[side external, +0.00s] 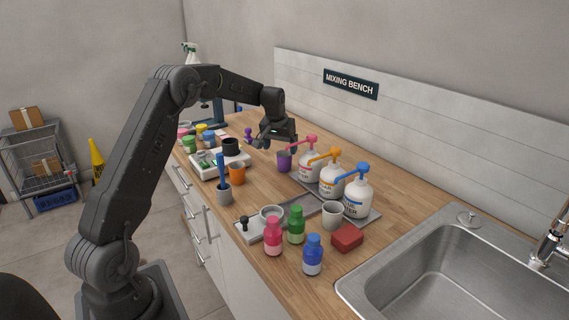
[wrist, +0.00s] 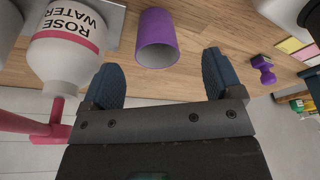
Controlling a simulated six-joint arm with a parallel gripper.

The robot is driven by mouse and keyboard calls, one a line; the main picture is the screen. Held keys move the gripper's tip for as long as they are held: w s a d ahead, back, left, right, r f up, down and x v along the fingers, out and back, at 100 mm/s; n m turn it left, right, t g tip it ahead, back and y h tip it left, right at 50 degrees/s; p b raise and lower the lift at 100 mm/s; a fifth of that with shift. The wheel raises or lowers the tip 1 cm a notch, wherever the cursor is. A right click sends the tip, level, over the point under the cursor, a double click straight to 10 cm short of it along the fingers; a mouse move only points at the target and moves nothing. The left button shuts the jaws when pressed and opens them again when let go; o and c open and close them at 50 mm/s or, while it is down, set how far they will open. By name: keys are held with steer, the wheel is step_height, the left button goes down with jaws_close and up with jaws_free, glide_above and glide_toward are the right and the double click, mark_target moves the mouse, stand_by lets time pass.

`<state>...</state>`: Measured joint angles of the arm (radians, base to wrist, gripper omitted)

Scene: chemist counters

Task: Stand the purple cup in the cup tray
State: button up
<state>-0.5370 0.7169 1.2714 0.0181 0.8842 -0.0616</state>
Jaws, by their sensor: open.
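The purple cup (side external: 284,161) stands upright on the wooden counter, left of the pump bottles. In the wrist view the purple cup (wrist: 157,30) is just beyond the gap between the fingers, its open rim towards them. My gripper (side external: 276,145) is open and empty, above and close to the cup. Its two dark blue fingers (wrist: 160,78) are spread wide. I cannot tell for sure which tray is the cup tray.
Pump bottles stand right beside the cup; the pink-pump one (wrist: 70,40) is close to my left finger in the wrist view. An orange cup (side external: 238,174), a holder with a blue tool (side external: 223,192), small bottles (side external: 273,237), and a sink (side external: 450,270) are nearby.

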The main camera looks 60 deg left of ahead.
mark_target(284, 158)
steer(key=shift+w+x, duration=0.25)
steer(key=shift+x, duration=1.3)
steer(key=shift+w+x, duration=0.2)
steer(key=shift+x, duration=1.3)
steer(key=shift+r, duration=0.1)
steer(key=c, duration=1.1)
steer(key=shift+o, duration=0.2)
steer(key=shift+r, duration=0.25)
